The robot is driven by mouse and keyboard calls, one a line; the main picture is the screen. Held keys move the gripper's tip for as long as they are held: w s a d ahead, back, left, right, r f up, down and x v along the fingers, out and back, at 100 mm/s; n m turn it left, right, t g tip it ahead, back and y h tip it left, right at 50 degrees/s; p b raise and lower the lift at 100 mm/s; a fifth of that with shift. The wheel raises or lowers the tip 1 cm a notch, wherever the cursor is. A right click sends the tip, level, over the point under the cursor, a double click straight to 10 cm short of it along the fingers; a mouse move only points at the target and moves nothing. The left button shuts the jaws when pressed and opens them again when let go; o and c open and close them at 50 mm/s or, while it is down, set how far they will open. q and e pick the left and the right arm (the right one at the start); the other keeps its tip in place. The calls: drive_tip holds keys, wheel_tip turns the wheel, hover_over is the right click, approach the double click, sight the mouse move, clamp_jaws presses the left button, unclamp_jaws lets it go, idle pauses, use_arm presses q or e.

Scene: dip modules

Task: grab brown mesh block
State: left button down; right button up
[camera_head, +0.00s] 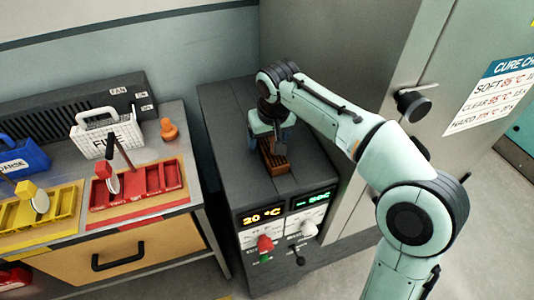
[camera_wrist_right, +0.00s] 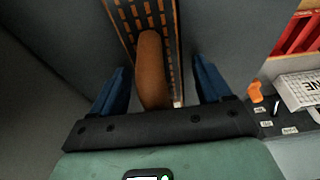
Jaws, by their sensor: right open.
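The brown mesh block (camera_head: 274,163) sits on top of the dark grey cabinet (camera_head: 225,105), partly hidden by my right gripper (camera_head: 268,140). In the right wrist view the block (camera_wrist_right: 130,22) shows rows of dark slots, with a smooth rounded brown handle (camera_wrist_right: 151,65) standing out toward the camera. My right gripper (camera_wrist_right: 163,85) is open, its two blue fingers on either side of the handle. A gap shows between each finger and the handle. My left gripper is not in view.
The cabinet front has lit displays (camera_head: 262,216) and a red knob (camera_head: 265,243). A bench at left holds a red tray (camera_head: 140,200), a yellow tray (camera_head: 50,225), a white basket (camera_head: 105,140) and an orange knob-shaped piece (camera_head: 168,130). A tall grey cabinet (camera_head: 340,50) stands behind my right arm.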

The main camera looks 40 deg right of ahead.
drive_tip(key=c, duration=1.4)
clamp_jaws()
drive_tip(key=shift+r, duration=0.15)
